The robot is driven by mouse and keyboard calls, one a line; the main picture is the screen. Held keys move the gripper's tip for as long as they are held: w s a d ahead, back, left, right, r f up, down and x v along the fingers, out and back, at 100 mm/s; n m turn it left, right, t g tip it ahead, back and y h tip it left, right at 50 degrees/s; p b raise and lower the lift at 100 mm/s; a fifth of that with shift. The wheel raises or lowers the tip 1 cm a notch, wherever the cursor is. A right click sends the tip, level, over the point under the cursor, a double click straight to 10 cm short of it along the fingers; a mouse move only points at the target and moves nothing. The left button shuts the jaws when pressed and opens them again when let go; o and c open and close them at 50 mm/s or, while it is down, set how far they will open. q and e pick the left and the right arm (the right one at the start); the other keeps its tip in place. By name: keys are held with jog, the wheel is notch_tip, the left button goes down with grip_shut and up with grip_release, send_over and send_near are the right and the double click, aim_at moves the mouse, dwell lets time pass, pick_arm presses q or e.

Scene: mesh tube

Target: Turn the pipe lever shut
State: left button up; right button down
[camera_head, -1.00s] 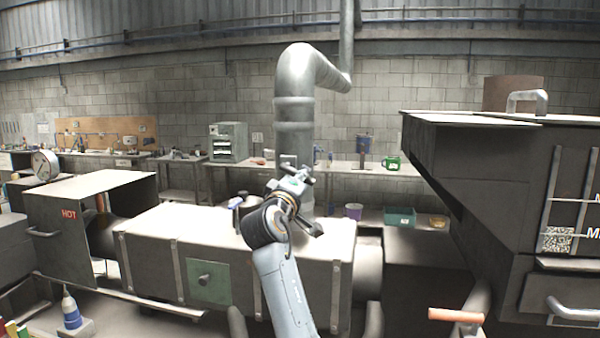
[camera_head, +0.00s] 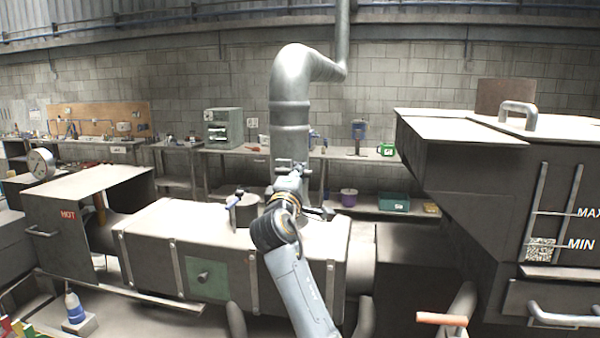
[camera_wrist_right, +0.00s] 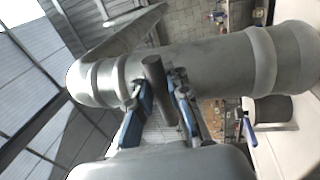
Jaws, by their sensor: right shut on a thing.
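The big grey metal pipe (camera_head: 290,110) rises from the long metal housing and bends to the right at its top. It lies across the right wrist view (camera_wrist_right: 200,65). My right gripper (camera_head: 291,166) is in front of the lower part of the pipe. In the right wrist view my right gripper's fingers (camera_wrist_right: 160,108) stand on both sides of a dark round bar, the pipe lever (camera_wrist_right: 157,85), and are shut on it. In the head view the lever is too small to tell from the gripper. My left gripper is not in view.
A large dark hopper (camera_head: 450,165) fills the right side. A bench with tools runs along the back wall. Open air lies between pipe and hopper.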

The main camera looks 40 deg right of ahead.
jog(key=shift+w+f, duration=0.1)
jog(key=shift+f, duration=0.25)
jog(key=c, duration=1.4)
grip_release()
jog(key=shift+a, duration=0.1)
jog(key=shift+o, duration=0.5)
jog(key=shift+a+r, duration=0.1)
jog(key=shift+r, duration=0.2)
jog(key=v, duration=1.2)
jog(key=shift+f, duration=0.1)
